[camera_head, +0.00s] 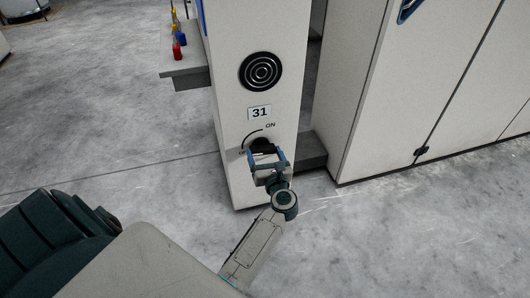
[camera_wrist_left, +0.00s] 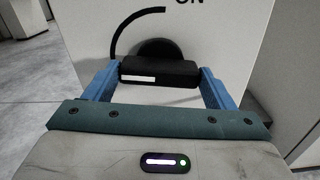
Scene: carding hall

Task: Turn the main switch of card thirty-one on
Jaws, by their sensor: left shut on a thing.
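The main switch of card thirty-one is a black knob (camera_head: 261,144) low on the front of a pale cabinet column (camera_head: 232,105), under the "31" plate (camera_head: 259,112). In the left wrist view its black bar handle (camera_wrist_left: 175,73) lies about level, with a white mark on its left half, away from "ON". A black arc is printed from the left side up toward "ON" (camera_head: 270,125); the lettering at its left end is partly hidden. My left gripper (camera_head: 267,156) has its blue fingers at both ends of the handle, shut on it. My right gripper is not in view.
A round black grille (camera_head: 261,71) sits above the plate. A shelf (camera_head: 187,68) with small red and blue objects juts out left of the column. A large pale cabinet (camera_head: 400,90) stands to the right.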

